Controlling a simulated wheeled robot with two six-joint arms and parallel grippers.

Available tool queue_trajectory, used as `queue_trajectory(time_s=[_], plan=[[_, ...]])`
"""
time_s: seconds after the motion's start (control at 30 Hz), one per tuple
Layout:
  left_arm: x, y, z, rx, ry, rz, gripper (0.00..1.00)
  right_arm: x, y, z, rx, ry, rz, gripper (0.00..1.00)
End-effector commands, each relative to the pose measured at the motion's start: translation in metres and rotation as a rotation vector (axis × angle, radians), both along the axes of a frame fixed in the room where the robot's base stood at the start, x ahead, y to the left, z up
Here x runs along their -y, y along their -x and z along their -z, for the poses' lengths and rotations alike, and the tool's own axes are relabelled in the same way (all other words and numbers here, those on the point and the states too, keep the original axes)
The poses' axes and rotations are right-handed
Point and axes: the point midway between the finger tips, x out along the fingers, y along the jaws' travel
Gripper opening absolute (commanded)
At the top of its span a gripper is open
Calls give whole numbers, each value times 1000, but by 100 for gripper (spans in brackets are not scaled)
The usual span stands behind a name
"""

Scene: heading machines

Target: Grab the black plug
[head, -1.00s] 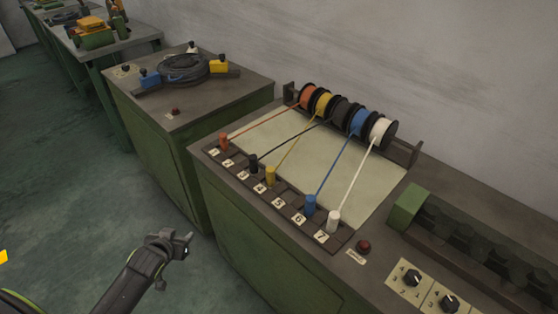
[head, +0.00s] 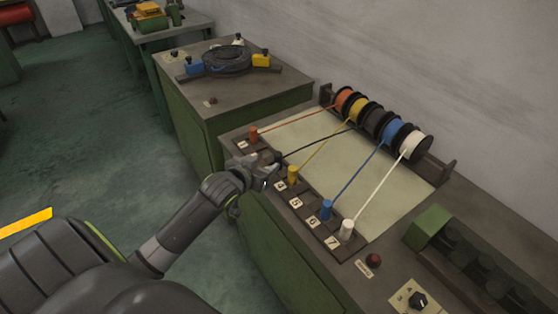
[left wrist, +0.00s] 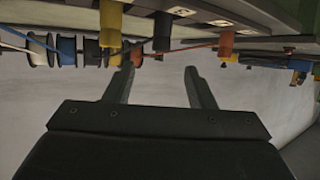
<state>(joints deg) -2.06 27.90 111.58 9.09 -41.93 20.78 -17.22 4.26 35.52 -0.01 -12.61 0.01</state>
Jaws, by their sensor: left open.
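The black plug (left wrist: 162,31) shows in the left wrist view, which is upside down, between the yellow plug (left wrist: 111,20) and the orange plug (left wrist: 226,45). In the head view my left gripper (head: 266,178) is at the numbered strip (head: 312,222) and mostly hides the black plug. The black cable (head: 318,142) runs from its spool to that spot. My left gripper (left wrist: 158,74) is open and empty. In the wrist view its two fingers point toward the black plug, which lies ahead of the gap between them. Contact is not visible. My right gripper is not in view.
The yellow plug (head: 292,175) stands close beside my gripper, and the orange plug (head: 253,135) is behind it. Blue (head: 326,209) and white (head: 347,229) plugs are nearer. Colored spools (head: 375,121) stand at the back. A red button (head: 373,261) is at the front right.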

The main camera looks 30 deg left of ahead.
Motion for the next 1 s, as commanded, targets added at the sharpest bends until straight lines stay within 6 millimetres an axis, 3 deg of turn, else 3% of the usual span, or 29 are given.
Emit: queue_trajectory(time_s=[0.23, 0.57, 1.0], plan=[[-3, -34, 13, 0, 2, -1, 50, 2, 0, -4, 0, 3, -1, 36], [-4, -50, 20, -1, 1, 0, 50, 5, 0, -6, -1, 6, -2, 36], [-9, -89, 38, -1, 1, 0, 50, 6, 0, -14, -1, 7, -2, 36]])
